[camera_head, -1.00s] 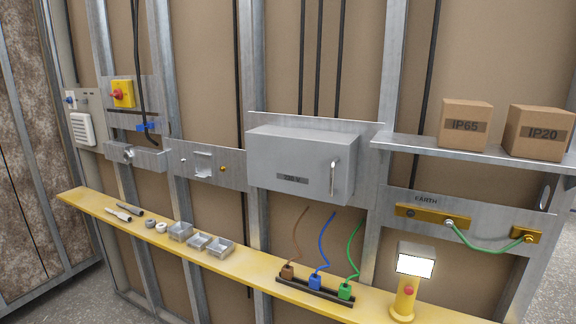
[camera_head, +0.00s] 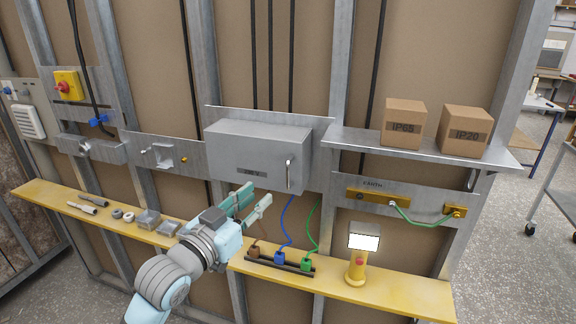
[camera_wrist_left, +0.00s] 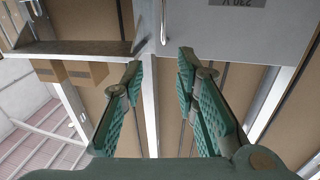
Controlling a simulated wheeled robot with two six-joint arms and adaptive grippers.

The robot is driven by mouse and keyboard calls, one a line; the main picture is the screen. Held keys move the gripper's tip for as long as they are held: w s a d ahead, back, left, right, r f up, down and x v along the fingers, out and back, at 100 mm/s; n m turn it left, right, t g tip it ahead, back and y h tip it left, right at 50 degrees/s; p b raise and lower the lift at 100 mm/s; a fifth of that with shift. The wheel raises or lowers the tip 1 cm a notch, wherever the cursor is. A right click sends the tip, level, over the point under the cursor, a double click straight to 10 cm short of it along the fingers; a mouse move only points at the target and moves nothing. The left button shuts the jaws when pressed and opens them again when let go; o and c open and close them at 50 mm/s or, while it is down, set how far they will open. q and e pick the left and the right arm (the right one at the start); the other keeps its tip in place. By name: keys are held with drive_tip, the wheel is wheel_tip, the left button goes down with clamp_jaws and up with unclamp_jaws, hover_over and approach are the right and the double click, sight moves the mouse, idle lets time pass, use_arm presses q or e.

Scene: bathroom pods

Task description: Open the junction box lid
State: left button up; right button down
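The grey junction box (camera_head: 235,150) is mounted on a metal plate on the stud wall, its lid closed, with a dark label on the front. Its upright silver handle (camera_head: 289,173) is at the right of the front face; the handle also shows in the left wrist view (camera_wrist_left: 163,22). My left gripper (camera_head: 258,196) is below and in front of the box's lower edge, left of the handle and apart from it. Its green fingers are spread and empty, as the left wrist view (camera_wrist_left: 161,62) shows. My right gripper is not in view.
A yellow shelf (camera_head: 400,290) runs below, with a lamp-like yellow post (camera_head: 357,266) and brown, blue and green wires (camera_head: 290,225). A metal shelf (camera_head: 350,141) to the right holds two cardboard boxes (camera_head: 404,124). The wall left of the box carries brackets.

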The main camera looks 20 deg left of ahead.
sight(287, 173)
use_arm(q)
drive_tip(key=x, duration=0.4)
drive_tip(key=f+x, duration=0.1)
drive_tip(key=x, duration=0.8)
drive_tip(key=shift+w+a+f, duration=0.15)
drive_tip(key=shift+w+f, duration=0.1)
drive_tip(key=shift+w, duration=0.7)
drive_tip(key=shift+c, duration=0.4)
clamp_jaws()
